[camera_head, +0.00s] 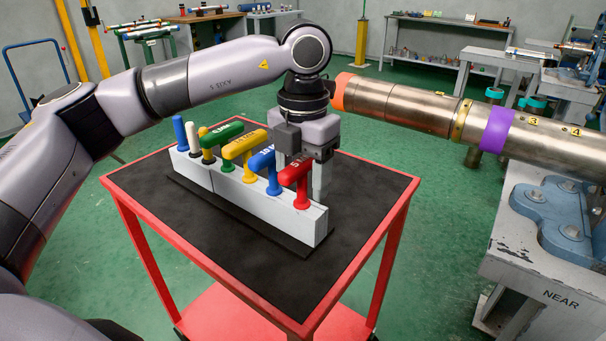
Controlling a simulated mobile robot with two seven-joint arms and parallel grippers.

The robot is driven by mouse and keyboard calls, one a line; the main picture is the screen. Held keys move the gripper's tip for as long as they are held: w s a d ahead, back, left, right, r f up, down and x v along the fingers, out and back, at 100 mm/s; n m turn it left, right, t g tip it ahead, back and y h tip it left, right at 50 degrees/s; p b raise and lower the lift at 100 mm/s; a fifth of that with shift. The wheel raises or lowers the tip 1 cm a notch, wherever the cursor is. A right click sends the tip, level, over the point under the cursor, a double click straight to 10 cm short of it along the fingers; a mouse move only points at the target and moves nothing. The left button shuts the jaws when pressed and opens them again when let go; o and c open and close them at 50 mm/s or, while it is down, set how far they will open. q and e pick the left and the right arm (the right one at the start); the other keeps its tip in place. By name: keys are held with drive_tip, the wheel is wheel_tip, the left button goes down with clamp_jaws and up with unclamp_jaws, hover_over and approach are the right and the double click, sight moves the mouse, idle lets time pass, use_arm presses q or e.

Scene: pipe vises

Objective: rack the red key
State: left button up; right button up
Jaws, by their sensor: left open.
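The red key (296,174) stands upright at the near right end of the grey rack block (262,210), its stem going down to the block's top. My right gripper is not in view.
A blue key (263,160), a yellow key (243,146) and a green key (222,134) stand in the rack beside the red one. The rack is on a red cart with a black top (210,242). A steel pipe (400,106) reaches in from the right, close to my wrist.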

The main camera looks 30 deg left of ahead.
use_arm(q)
wheel_tip(320, 180, up, 2)
drive_tip(key=shift+r, duration=0.1)
wheel_tip(320, 180, up, 5)
drive_tip(key=shift+p, duration=0.45)
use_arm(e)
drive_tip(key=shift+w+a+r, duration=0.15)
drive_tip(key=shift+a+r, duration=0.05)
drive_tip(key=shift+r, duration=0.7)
